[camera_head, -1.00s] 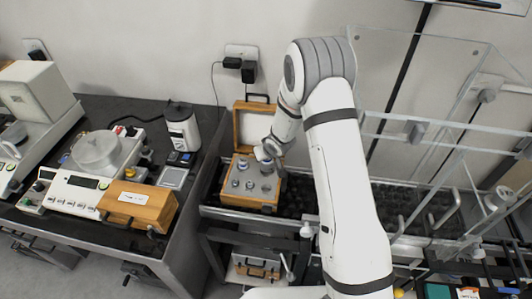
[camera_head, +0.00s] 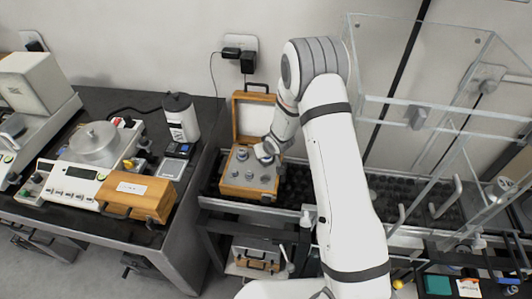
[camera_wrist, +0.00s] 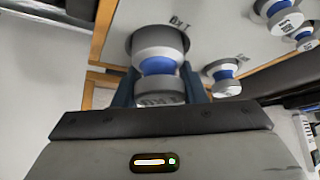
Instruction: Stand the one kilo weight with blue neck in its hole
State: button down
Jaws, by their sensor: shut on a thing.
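The weight with the blue neck (camera_wrist: 159,66) is upside down in the wrist view, its grey body toward the wooden weight box's (camera_wrist: 112,30) pale top panel. My gripper (camera_wrist: 160,92) is shut on its neck and knob, one finger on each side. A printed mark on the panel is partly covered by the weight. I cannot tell whether its base is in a hole or just above it. In the head view the weight box (camera_head: 233,188) stands open, and my gripper (camera_head: 266,153) is at its right side, hiding the held weight.
Other blue-necked weights (camera_wrist: 225,76) stand in the panel close to my gripper. The box's lid (camera_head: 253,118) is raised behind it. A clear-walled enclosure (camera_head: 430,90) is to the right. A balance (camera_head: 75,180) and a closed wooden case (camera_head: 138,195) are on the left table.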

jog(key=c, duration=0.9)
grip_release()
jog(key=shift+s+d+f, duration=0.15)
jog(key=shift+s+f, duration=0.4)
jog(key=shift+f, duration=0.05)
jog(key=shift+r+p, duration=0.5)
jog(key=shift+r, duration=0.35)
jog(key=v, duration=0.7)
jog(key=p+v, duration=0.1)
jog(key=v, duration=0.3)
jog(key=shift+w+r, duration=0.25)
jog(key=shift+r, duration=0.15)
